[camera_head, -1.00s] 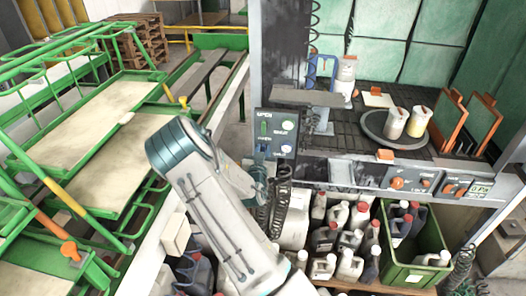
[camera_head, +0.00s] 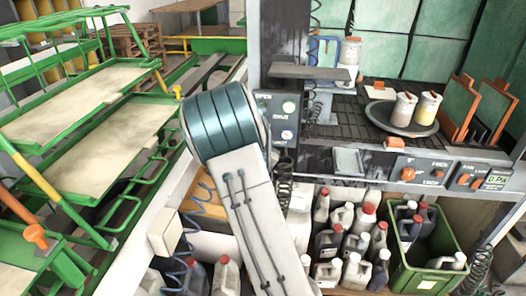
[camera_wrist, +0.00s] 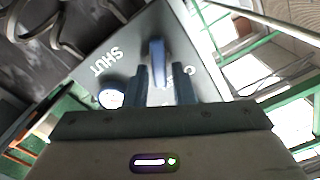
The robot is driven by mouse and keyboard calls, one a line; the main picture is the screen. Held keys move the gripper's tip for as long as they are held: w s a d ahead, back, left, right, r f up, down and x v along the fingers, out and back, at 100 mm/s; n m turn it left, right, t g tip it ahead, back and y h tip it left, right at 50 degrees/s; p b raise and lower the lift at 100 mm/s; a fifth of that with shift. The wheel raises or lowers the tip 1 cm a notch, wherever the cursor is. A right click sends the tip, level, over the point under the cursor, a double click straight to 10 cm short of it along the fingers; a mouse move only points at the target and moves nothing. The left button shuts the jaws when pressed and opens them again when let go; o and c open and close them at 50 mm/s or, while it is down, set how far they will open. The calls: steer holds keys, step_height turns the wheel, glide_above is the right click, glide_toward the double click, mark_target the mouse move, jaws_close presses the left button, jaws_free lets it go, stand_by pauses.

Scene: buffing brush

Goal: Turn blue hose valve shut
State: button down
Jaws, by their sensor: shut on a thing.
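The blue valve handle (camera_wrist: 157,50) shows in the wrist view on a grey panel (camera_wrist: 95,45). White lettering reads SHUT on the left of the handle; a letter of another label shows on the right. The handle points up and slightly left in this view, between the two labels. My gripper (camera_wrist: 163,80) has one dark finger on each side of the handle and is shut on it. In the head view my arm hides the gripper, the handle and the panel's left part. The panel's right edge (camera_head: 287,118) with round fittings still shows.
Green racks (camera_head: 80,105) with pale boards stand on the left. A bench (camera_head: 340,115) with a turntable and two cups (camera_head: 403,109) is at the back right. Below it are several jugs (camera_head: 330,240) and a green crate (camera_head: 430,275). A coiled hose (camera_head: 283,180) hangs beside the panel.

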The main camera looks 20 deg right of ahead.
steer(key=m+b, duration=0.4)
steer(key=b, duration=0.3)
steer(key=f+m+b, duration=0.1)
steer(key=m+b, duration=0.2)
steer(key=b, duration=0.5)
steer(key=m+b, duration=0.4)
steer(key=b, duration=0.3)
steer(key=shift+s+d+f+m+b, duration=0.2)
steer(key=shift+d+m+b, duration=0.05)
steer(key=shift+m+b, duration=0.1)
steer(key=shift+r, duration=0.1)
steer(key=c, duration=1.4)
jaws_free()
steer(key=shift+c, duration=0.2)
steer(key=p+v, duration=0.1)
steer(key=v, duration=1.2)
steer(key=shift+s+a, duration=0.25)
steer(key=shift+s, duration=0.05)
